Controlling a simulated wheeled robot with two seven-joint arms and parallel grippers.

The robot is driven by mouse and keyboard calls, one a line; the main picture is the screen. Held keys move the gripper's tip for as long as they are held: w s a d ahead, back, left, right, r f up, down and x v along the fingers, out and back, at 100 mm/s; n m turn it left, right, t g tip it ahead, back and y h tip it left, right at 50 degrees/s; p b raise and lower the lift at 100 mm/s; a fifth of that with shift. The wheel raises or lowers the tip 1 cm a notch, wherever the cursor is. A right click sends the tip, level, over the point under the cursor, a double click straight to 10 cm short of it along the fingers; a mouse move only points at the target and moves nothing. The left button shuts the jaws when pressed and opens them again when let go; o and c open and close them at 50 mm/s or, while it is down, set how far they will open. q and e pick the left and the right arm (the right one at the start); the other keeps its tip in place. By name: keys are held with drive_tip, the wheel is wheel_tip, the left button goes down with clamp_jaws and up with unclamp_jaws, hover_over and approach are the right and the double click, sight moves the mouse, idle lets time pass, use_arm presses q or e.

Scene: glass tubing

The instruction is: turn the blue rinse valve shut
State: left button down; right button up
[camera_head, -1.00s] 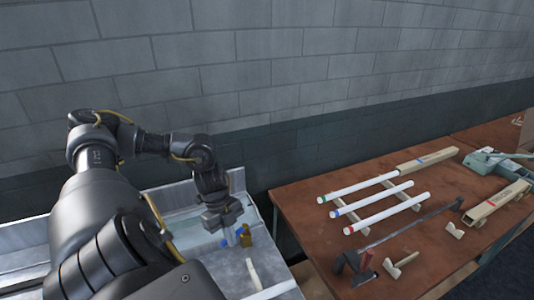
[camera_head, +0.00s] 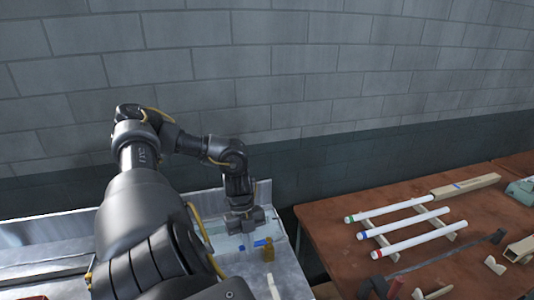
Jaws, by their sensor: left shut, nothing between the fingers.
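The blue rinse valve handle (camera_head: 262,242) shows low at the metal sink unit, just right of my left gripper's fingers. A brass-coloured fitting (camera_head: 268,254) is beside it. A smaller blue bit (camera_head: 241,248) shows on the other side of the fingers. My left gripper (camera_head: 248,240) points down at the valve with its fingers shut and nothing held. It partly hides the valve, and I cannot tell whether it touches the handle. My right gripper is out of view.
A brown bench (camera_head: 340,238) stands right of the sink, with white tubes (camera_head: 403,219) with coloured ends on wooden supports. A dark long-handled tool (camera_head: 440,262) lies in front of them. A grey block wall (camera_head: 330,80) closes off the back.

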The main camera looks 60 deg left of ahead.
use_arm(q)
wheel_tip(320, 180, up, 9)
drive_tip(key=shift+d+r+b, duration=0.2)
drive_tip(key=shift+d+b, duration=0.15)
drive_tip(key=shift+b, duration=0.1)
idle(0.5)
